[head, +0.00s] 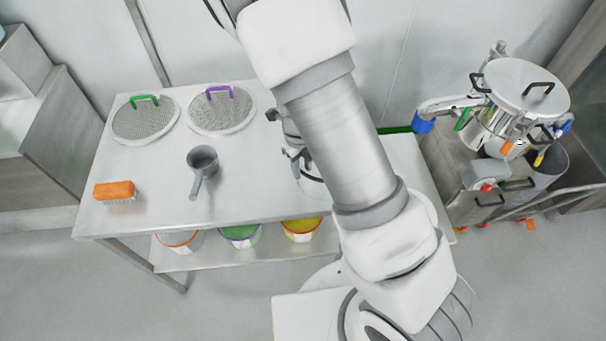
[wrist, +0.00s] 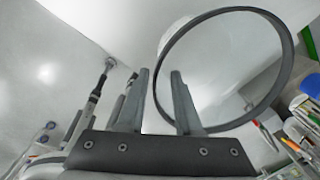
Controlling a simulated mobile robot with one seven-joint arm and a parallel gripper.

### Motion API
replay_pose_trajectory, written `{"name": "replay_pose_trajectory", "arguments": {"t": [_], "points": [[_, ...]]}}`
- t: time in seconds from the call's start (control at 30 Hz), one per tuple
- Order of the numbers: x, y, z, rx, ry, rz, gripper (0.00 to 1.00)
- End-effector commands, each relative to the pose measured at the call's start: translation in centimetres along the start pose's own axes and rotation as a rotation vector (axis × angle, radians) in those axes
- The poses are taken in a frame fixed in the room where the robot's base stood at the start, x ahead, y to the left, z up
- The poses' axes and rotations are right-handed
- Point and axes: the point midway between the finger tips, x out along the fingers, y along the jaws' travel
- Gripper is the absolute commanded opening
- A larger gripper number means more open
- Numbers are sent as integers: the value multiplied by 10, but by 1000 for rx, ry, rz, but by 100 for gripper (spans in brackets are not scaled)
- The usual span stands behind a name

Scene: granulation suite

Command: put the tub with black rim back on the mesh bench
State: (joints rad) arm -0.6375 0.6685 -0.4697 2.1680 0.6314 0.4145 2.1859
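In the wrist view, a wide round tub with a black rim (wrist: 286,38) fills the upper right, its inside pale and apparently empty. My gripper (wrist: 159,72) has its two fingers apart, with a clear gap between the tips. The near left part of the rim appears in that gap, with the right finger overlapping the tub's opening; I cannot tell contact or depth. In the head view, my arm covers the gripper, and I cannot make out the tub. The steel bench (head: 245,190) bearing the mesh discs stands left of my arm.
On the bench are a green-handled mesh disc (head: 142,120), a purple-handled one (head: 221,113), a grey scoop (head: 201,160) and an orange brush (head: 115,190). Tubs with coloured rims stand on its lower shelf (head: 265,250). Steel machinery (head: 520,90) stands right. The bench's front middle is clear.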

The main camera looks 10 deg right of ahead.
Motion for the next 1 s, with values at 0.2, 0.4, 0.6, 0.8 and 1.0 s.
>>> {"name": "replay_pose_trajectory", "arguments": {"t": [0.2, 0.4, 0.6, 0.8, 1.0], "points": [[-42, 0, 0, -1, -2, 0, 33], [-58, 0, 0, -17, -6, 7, 33], [-97, 5, -4, -260, -79, 61, 33], [-159, 8, -20, -696, -212, 63, 33], [-218, 8, -48, -1149, -309, -44, 33]]}}
